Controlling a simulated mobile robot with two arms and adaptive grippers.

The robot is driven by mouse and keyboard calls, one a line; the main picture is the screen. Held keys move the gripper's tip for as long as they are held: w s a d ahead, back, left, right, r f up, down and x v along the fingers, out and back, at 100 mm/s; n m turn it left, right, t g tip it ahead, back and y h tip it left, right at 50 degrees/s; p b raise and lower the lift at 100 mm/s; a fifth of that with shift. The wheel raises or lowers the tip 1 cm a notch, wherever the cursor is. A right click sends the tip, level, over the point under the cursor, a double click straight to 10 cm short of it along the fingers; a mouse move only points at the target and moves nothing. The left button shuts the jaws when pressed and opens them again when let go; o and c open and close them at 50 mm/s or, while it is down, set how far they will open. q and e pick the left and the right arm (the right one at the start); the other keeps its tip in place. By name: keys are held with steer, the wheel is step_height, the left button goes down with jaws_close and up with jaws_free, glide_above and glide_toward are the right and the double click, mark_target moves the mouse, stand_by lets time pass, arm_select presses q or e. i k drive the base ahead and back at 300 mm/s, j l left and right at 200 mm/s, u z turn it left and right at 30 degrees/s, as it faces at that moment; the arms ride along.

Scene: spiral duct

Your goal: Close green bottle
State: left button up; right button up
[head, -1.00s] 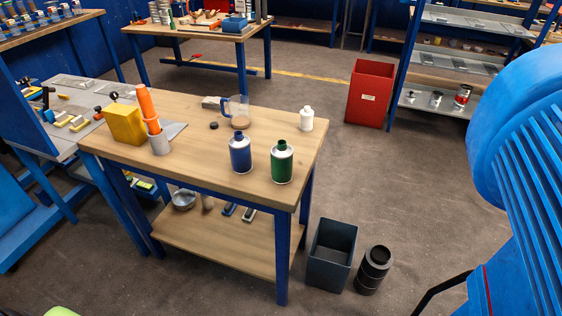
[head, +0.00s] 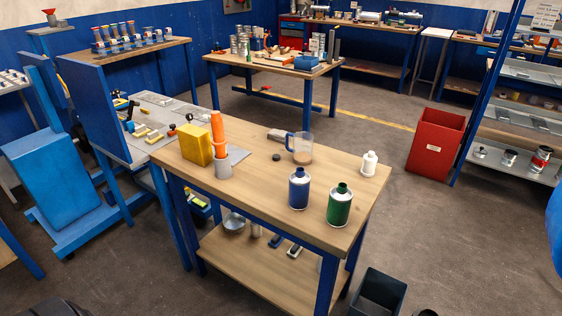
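The green bottle (head: 340,205) stands upright near the right front edge of the wooden workbench (head: 260,205). It has a green body, a silver shoulder and a dark green top; whether that top is a cap or an open neck is too small to tell. A blue bottle (head: 299,188) with a dark top stands to its left. A small dark round cap (head: 276,157) lies on the bench left of the measuring jug (head: 301,148). Neither of my grippers shows in the head view.
A white bottle (head: 369,163) stands at the bench's right edge. An orange cone stack (head: 217,132) and a yellow block (head: 194,144) stand at its left. A dark bin (head: 378,293) is on the floor at front right; a red bin (head: 436,140) stands behind.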

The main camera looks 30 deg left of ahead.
mark_target(340, 202)
steer(key=j, duration=0.7)
steer(key=k+j, duration=0.15)
steer(key=j, duration=1.2)
steer(key=k+j, duration=0.15)
steer(key=j, duration=0.55)
steer(key=i+z, duration=0.05)
